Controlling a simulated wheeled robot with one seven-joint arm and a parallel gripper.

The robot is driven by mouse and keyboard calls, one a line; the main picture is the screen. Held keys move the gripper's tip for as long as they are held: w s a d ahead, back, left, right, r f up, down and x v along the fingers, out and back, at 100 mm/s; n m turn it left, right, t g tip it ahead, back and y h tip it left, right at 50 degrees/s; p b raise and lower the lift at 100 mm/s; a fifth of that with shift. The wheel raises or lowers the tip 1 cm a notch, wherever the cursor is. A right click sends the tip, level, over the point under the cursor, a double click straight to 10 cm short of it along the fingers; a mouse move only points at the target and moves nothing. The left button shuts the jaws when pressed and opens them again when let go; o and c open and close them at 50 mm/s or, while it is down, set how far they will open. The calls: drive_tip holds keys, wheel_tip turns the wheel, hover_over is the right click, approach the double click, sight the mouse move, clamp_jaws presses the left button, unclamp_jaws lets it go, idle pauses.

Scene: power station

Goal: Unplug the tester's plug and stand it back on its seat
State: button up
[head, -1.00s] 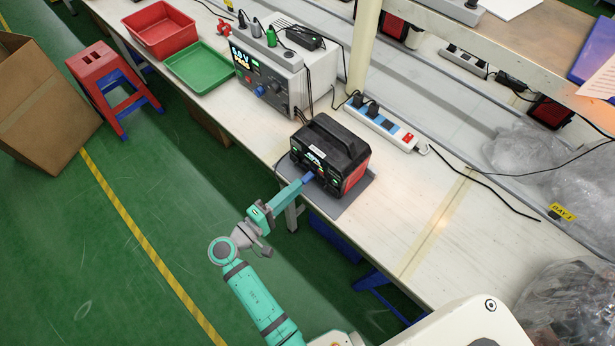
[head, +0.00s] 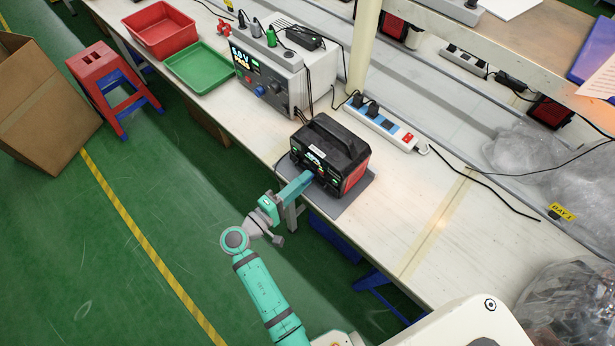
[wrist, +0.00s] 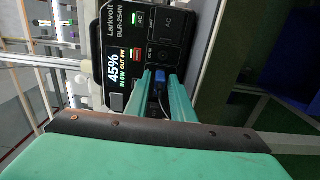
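The black power station (head: 330,155) stands on a grey mat (head: 348,203) on the bench. In the wrist view its front panel (wrist: 128,45) fills the upper middle, with a display reading 45%. A blue plug (wrist: 160,76) sits at the panel's lower socket area. My gripper (head: 309,177) is at the panel, its two teal fingers (wrist: 160,88) on either side of the blue plug. The fingers look apart; whether they touch the plug I cannot tell. A grey-white tester box (head: 262,82) with a lit display stands further left, with several upright plugs (head: 271,37) along its top.
A white power strip (head: 380,125) lies behind the power station. A green tray (head: 200,66) and a red bin (head: 160,30) sit at the bench's far left. Bench top right of the mat (head: 410,215) is clear. A red stool (head: 100,75) stands on the floor.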

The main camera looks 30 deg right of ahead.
clamp_jaws()
drive_tip(key=shift+s+a, duration=0.1)
drive_tip(key=shift+a, duration=0.15)
idle(0.3)
drive_tip(key=shift+v, duration=1.75)
